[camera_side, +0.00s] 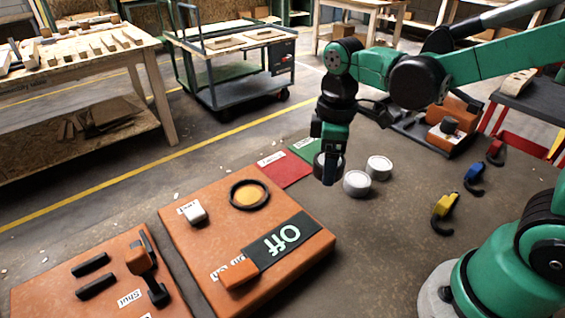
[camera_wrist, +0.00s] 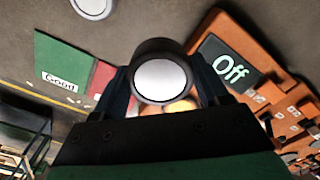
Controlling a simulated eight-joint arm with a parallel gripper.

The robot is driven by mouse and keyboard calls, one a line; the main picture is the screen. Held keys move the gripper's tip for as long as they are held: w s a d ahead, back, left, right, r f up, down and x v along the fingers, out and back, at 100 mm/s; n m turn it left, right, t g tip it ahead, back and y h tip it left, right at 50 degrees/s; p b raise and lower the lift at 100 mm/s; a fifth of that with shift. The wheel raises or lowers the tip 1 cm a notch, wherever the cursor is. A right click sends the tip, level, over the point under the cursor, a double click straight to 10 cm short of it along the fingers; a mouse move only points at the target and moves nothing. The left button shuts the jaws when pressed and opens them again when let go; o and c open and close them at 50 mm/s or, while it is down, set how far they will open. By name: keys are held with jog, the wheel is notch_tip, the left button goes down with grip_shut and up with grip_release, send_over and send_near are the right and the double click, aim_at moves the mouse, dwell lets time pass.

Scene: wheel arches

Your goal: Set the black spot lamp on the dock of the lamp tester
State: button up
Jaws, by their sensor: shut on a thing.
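The black spot lamp (camera_wrist: 160,78) has a dark round body and a white face. My gripper (camera_wrist: 162,92) is shut on it, one finger on each side. In the side view my gripper (camera_side: 329,172) points down, and the lamp (camera_side: 321,160) is partly hidden behind its fingers, near the green mat. The lamp tester (camera_side: 190,240) is an orange board with a display (camera_side: 282,241) reading "Off". Its dock (camera_side: 249,194) is a black ring with an orange-yellow centre, left of my gripper and apart from the lamp. In the wrist view the dock (camera_wrist: 180,105) shows partly behind the lamp.
Two white-topped lamps (camera_side: 357,183) (camera_side: 379,167) stand right of my gripper. A red mat (camera_side: 286,169) and a green mat (camera_side: 306,148) lie behind the tester. Hooked tools (camera_side: 444,210) lie at right.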

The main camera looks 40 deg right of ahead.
notch_tip(320, 180, up, 9)
jog(key=shift+r, duration=0.1)
jog(key=shift+w+r, duration=0.1)
jog(key=shift+r, duration=0.15)
jog(key=shift+w+a, duration=0.25)
jog(key=w+a+f, duration=0.3)
jog(key=w+a, duration=0.1)
jog(key=w, duration=0.1)
send_over(248, 195)
notch_tip(248, 195, down, 7)
jog(key=shift+s, duration=0.15)
jog(key=shift+f, duration=2.75)
jog(key=shift+f, duration=0.3)
